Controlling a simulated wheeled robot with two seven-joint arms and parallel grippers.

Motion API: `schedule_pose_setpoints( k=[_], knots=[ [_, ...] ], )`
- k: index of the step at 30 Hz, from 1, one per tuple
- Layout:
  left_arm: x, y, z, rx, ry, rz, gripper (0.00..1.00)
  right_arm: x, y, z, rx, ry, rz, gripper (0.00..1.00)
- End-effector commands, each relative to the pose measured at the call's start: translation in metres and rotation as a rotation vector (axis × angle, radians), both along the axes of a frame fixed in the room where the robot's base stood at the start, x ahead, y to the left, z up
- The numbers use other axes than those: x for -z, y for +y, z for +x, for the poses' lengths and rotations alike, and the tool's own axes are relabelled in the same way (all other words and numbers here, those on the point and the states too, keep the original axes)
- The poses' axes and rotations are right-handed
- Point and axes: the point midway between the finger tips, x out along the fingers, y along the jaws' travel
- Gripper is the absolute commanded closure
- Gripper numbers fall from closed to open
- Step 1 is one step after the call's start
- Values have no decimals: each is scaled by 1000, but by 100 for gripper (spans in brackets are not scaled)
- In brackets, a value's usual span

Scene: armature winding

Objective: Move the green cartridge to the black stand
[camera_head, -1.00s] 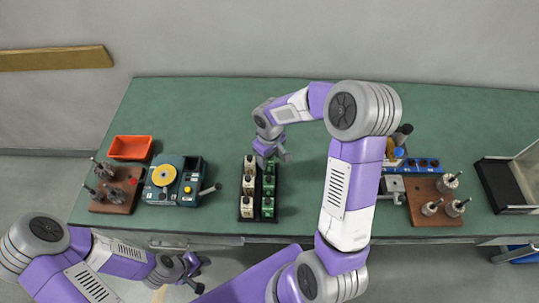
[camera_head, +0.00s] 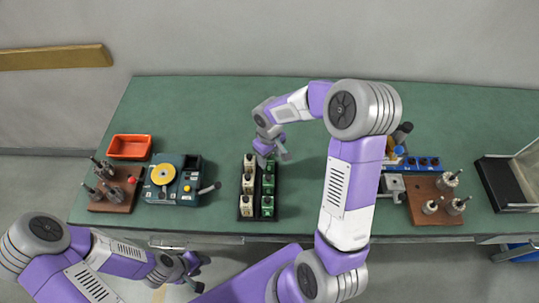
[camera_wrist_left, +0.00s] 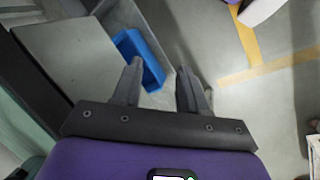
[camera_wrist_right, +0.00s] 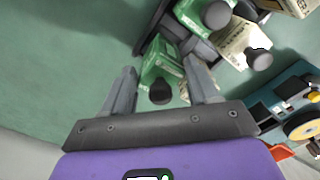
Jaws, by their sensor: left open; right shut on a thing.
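A black stand (camera_head: 245,215) near the front middle of the bench holds a column of cream cartridges (camera_head: 247,187) on its left and a column of green ones on its right. My right gripper (camera_head: 273,156) is at the far end of the green column. In the right wrist view, it is shut on a green cartridge (camera_wrist_right: 160,68) with a black knob; a finger stands on each side. Whether this cartridge is seated or slightly lifted I cannot tell. My left gripper (camera_wrist_left: 159,68) is open and empty, off the front edge of the bench; it also shows in the head view (camera_head: 202,273).
Left of the stand are a teal machine with a yellow disc (camera_head: 164,175), a brown block with metal parts (camera_head: 117,197) and an orange bin (camera_head: 129,147). Right are a brown block with metal pegs (camera_head: 428,190) and a black tray (camera_head: 491,183). The back of the bench is clear.

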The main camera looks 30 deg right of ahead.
Motion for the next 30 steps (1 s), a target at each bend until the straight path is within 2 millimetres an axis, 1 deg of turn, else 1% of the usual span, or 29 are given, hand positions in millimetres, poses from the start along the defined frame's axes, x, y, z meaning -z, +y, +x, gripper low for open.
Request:
schedule_pose_setpoints(
  k=[21,30],
  knots=[
    [16,0,0,0,0,0,57,20,0,0,-1,0,0,75],
    [16,0,0,0,0,0,57,20,0,0,0,0,0,75]
  ],
)
